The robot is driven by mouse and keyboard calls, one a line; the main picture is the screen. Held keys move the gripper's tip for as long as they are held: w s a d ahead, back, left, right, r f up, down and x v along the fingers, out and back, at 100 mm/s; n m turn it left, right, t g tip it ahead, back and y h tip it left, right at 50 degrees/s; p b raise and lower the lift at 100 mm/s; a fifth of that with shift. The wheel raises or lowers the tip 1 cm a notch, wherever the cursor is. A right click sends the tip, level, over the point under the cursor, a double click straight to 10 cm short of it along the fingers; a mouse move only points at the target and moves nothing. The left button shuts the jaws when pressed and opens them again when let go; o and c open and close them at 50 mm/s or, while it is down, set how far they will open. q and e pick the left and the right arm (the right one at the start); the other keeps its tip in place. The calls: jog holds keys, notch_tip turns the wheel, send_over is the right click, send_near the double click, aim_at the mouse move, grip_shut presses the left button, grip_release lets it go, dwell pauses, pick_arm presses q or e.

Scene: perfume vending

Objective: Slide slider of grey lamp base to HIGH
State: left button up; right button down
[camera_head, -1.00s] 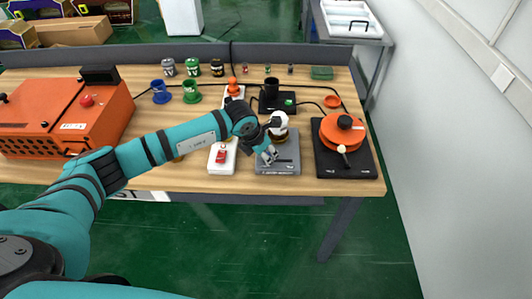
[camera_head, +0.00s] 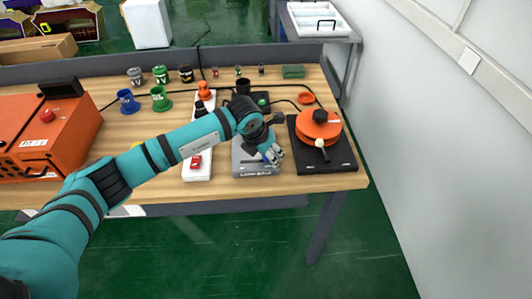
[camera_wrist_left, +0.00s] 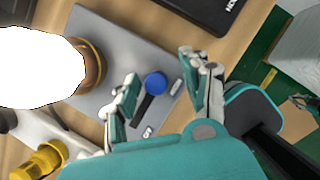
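The grey lamp base (camera_head: 243,168) sits near the front edge of the table. In the left wrist view the base (camera_wrist_left: 100,98) carries a glowing white lamp (camera_wrist_left: 38,68) in an amber-brown ring. A round blue slider knob (camera_wrist_left: 155,83) stands at one end of a short black slot. My left gripper (camera_head: 275,158) is over the right part of the base, its fingers pointing down. In the left wrist view the left gripper (camera_wrist_left: 160,66) is open, with one finger on each side of the knob; contact is not clear. In the head view my gripper hides the lamp.
A black board (camera_head: 340,160) with an orange round device (camera_head: 320,129) stands right of the lamp base. A white power strip (camera_head: 197,173) with a red switch (camera_head: 196,162) lies at its left. Cups and an orange machine (camera_head: 60,135) are farther left.

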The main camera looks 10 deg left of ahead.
pick_arm(q)
jog(key=shift+a, duration=0.1)
jog(key=shift+s+a+r, duration=0.15)
jog(key=shift+r, duration=0.3)
jog(key=v, duration=1.1)
